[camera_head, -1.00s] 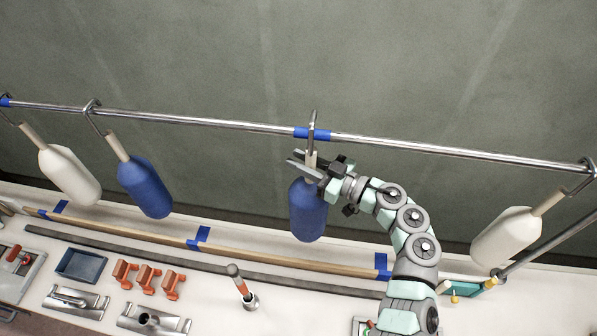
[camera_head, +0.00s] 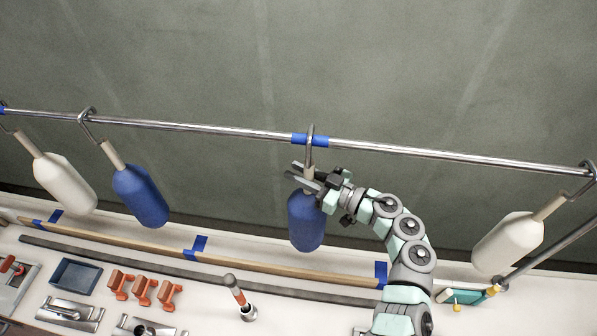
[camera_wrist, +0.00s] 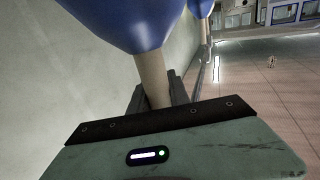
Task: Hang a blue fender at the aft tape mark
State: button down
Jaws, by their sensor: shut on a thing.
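A blue fender (camera_head: 306,222) hangs upright below the steel rail (camera_head: 400,149), its hook (camera_head: 310,138) over the rail at a blue tape mark (camera_head: 299,139). My gripper (camera_head: 304,174) is shut on the fender's tan neck, just above the blue body. In the wrist view the neck (camera_wrist: 151,78) sits between my fingers, with the blue body (camera_wrist: 125,18) beyond it. Another blue fender (camera_head: 141,195) hangs farther left on the rail. Part of the held fender's neck is hidden by my fingers.
White fenders hang at the far left (camera_head: 65,184) and at the right (camera_head: 507,243). Below lies a bench with a wooden strip (camera_head: 130,244), a blue tray (camera_head: 76,276), orange clamps (camera_head: 144,290) and an upright red-tipped tool (camera_head: 238,295).

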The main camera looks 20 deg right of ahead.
jog(key=c, duration=1.1)
grip_release()
jog(key=shift+c, duration=0.2)
jog(key=b+v, duration=0.2)
jog(key=v, duration=0.8)
jog(key=shift+s+d, duration=0.25)
jog(key=shift+s, duration=0.05)
